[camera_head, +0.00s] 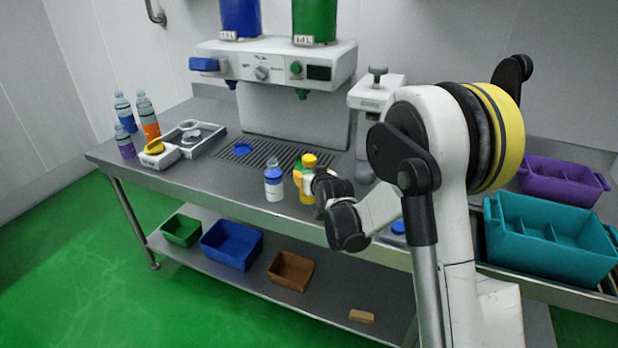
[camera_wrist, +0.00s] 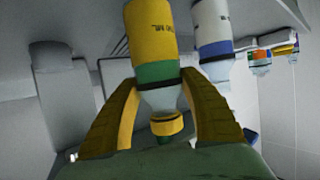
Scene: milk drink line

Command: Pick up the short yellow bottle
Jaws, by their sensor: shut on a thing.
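The short yellow bottle (camera_head: 308,172) has a yellow cap and a green band, and is partly hidden by my gripper in the head view. In the wrist view the yellow bottle (camera_wrist: 152,40) sits between the two fingers, which press on its neck and shoulder. My gripper (camera_head: 312,188) is shut on it; the fingers also show in the wrist view (camera_wrist: 158,100). The bottle is at the front part of the steel table. I cannot tell whether its base touches the tabletop.
A blue-and-white bottle (camera_head: 274,182) stands close beside the yellow bottle, to its left. A drip grate (camera_head: 268,154) lies behind them under the dispenser (camera_head: 275,62). Several bottles (camera_head: 148,118) stand at the far left. A teal crate (camera_head: 545,240) is at the right.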

